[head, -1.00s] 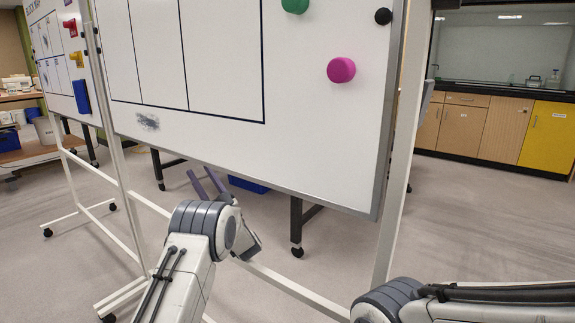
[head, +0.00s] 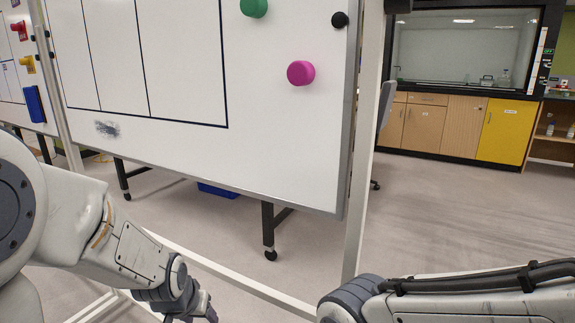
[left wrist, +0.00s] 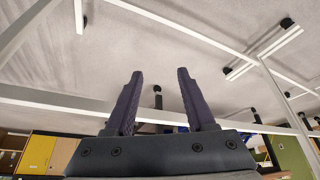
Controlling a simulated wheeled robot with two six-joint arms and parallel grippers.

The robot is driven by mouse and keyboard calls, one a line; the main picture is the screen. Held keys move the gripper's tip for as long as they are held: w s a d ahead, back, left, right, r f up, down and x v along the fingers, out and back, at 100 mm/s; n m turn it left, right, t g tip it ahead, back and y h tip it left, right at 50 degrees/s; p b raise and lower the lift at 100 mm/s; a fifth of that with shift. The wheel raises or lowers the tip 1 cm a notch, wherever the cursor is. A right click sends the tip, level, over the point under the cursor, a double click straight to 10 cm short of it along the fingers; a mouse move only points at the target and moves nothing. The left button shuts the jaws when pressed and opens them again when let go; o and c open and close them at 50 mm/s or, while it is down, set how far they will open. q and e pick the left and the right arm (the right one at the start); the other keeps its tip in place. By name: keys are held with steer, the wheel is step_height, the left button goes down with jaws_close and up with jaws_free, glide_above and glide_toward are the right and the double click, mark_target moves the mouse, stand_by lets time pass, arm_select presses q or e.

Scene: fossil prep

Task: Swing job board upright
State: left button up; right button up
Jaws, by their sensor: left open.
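The large white board (head: 270,150) fills the middle of the head view, in a grey metal edge on a white stand (head: 357,200). Its top is cut off; its bottom edge hangs above the floor, and its lower right corner stands a little apart from the stand's right post. I cannot tell its exact tilt. My left gripper (head: 200,314) is low at the picture's bottom edge, below and apart from the board. In the left wrist view its two dark fingers (left wrist: 160,73) are spread with nothing between them. My right gripper is out of view.
Green (head: 254,8), magenta (head: 301,73) and black (head: 340,19) magnets sit on the board. A second board (head: 13,85) stands at the left. The stand's low rail (head: 235,280) crosses near my left gripper. Cabinets (head: 455,125) stand behind; floor at right is clear.

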arm_select(q)
steer(key=s+f+g, duration=0.1)
steer(key=s+g, duration=0.1)
steer(key=s, duration=0.5)
steer(key=s+d+r+m+g, duration=0.1)
steer(key=s+d+r+m, duration=0.1)
steer(key=s+d, duration=0.3)
steer(key=s+d+r+m+g+h, duration=0.1)
steer(key=s+d+r+m, duration=0.15)
steer(key=s+d, duration=0.2)
steer(key=s+d+r+m+g, duration=0.1)
steer(key=s+d+m, duration=0.2)
steer(key=s+d, duration=0.15)
step_height(320, 180, up, 37)
steer(key=p, duration=3.7)
steer(key=shift+a, duration=0.25)
